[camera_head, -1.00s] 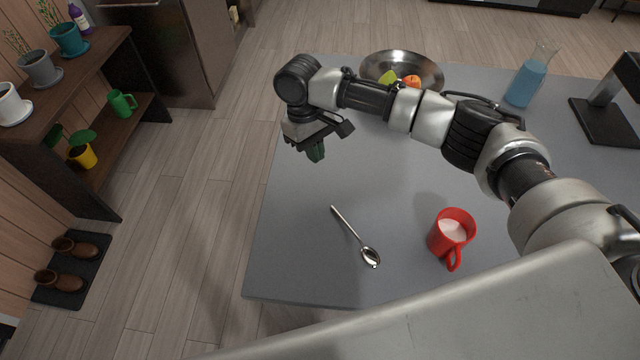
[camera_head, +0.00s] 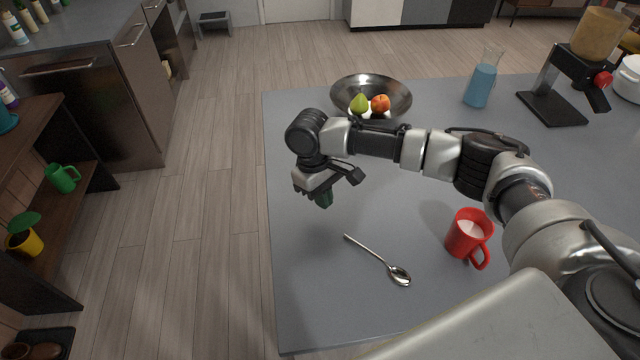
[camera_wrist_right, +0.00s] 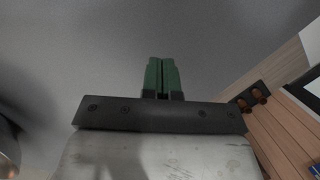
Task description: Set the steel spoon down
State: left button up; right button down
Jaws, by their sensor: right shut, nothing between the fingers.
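The steel spoon (camera_head: 377,259) lies flat on the grey table (camera_head: 310,290), its bowl toward the lower right and its handle toward the upper left. My right gripper (camera_head: 325,200) hangs above the table, up and left of the spoon in the head view and apart from it. Its green fingers are together and empty; they also show in the right wrist view (camera_wrist_right: 161,75), with only bare grey surface beyond them. The spoon is not in the wrist view. My left gripper is not in view.
A red mug (camera_head: 466,236) with a pale drink stands right of the spoon. A steel bowl (camera_head: 340,92) with fruit, a blue-filled carafe (camera_head: 481,85) and a black-based appliance (camera_head: 552,108) stand at the back. The table's left edge is close to my gripper.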

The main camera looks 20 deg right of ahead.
aim_at(340, 232)
jog(key=x, duration=0.3)
jog(key=shift+s+a+f+p, duration=0.1)
jog(key=shift+a+f+p, duration=0.05)
jog(key=shift+f+p, duration=0.2)
jog(key=s, duration=0.1)
jog(key=s+d+p, duration=0.1)
jog(key=s, duration=0.1)
jog(key=shift+d+f+p, duration=0.15)
jog(key=shift+p, duration=0.15)
jog(key=shift+s+d+f, duration=0.1)
jog(key=shift+s+d, duration=0.05)
jog(key=shift+s, duration=0.25)
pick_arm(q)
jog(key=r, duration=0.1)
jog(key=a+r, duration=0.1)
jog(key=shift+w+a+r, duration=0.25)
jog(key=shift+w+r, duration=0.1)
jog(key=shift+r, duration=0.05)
